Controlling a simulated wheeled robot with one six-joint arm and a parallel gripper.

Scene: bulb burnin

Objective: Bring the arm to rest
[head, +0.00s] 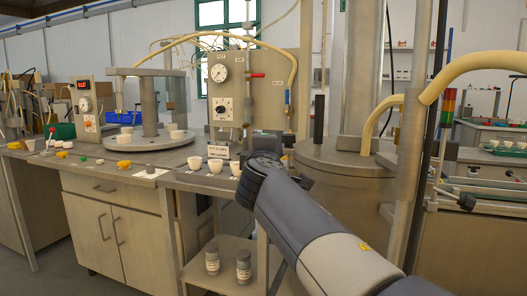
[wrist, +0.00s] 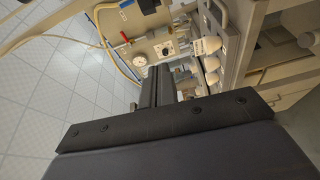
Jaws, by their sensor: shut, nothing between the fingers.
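My arm reaches from the lower right of the head view toward the bench, with its dark end in front of the bench's right part. My gripper (wrist: 158,72) shows in the wrist view as dark fingers side by side, shut and empty. In that view it points toward the gauge panel, with white cups close by on the right. The fingers cannot be made out in the head view, where the wrist hides them.
White cups (head: 215,166) stand in a row on the bench (head: 110,164) beside my arm's end. The gauge panel (head: 270,85) rises behind them. A metal drum (head: 345,160) is close on the right. Two jars (head: 212,262) stand on a low shelf. Floor is open at left.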

